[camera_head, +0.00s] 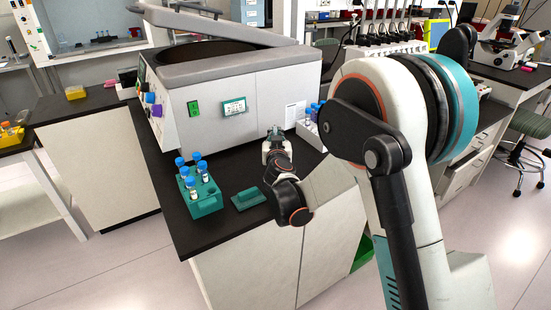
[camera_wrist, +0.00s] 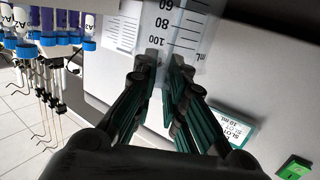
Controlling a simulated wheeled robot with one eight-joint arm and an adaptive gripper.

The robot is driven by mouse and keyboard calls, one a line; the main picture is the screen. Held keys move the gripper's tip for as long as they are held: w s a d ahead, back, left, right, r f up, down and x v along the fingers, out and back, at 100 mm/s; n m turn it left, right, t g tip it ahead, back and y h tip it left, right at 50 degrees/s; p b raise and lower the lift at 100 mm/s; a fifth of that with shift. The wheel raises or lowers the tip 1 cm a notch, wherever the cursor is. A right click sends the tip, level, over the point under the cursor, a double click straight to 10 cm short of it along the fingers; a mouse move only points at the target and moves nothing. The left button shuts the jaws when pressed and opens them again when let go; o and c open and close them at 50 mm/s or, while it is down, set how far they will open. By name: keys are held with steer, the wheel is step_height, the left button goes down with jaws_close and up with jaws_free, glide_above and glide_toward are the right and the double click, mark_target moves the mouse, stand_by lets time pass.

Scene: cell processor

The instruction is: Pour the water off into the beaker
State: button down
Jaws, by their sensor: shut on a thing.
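My gripper (camera_wrist: 162,65) is shut on a clear vessel with a black mL scale, the graduated beaker (camera_wrist: 172,28). Marks 60, 80 and 100 show above the fingertips in the wrist view. The vessel's rim and base are out of that view, and I cannot tell its tilt or its water level. In the head view my gripper (camera_head: 277,147) is raised over the black bench, in front of the grey centrifuge (camera_head: 240,95). The held vessel is hard to make out there. I cannot make out a second beaker.
A green rack (camera_head: 205,205) with blue-capped tubes stands at the bench's left front. A green block (camera_head: 249,198) lies beside it. A white rack (camera_head: 309,133) with more blue-capped tubes stands right of the centrifuge.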

steer(key=shift+f+t+b, duration=0.1)
steer(key=shift+t+b, duration=0.2)
steer(key=shift+b, duration=0.4)
steer(key=shift+t, duration=0.3)
steer(key=shift+b, duration=0.7)
steer(key=shift+s+t, duration=0.1)
steer(key=shift+t, duration=0.2)
steer(key=shift+s+r+b, duration=0.15)
steer(key=shift+r+b, duration=0.15)
steer(key=shift+r, duration=0.05)
steer(key=shift+d+f, duration=0.1)
steer(key=shift+f, duration=0.05)
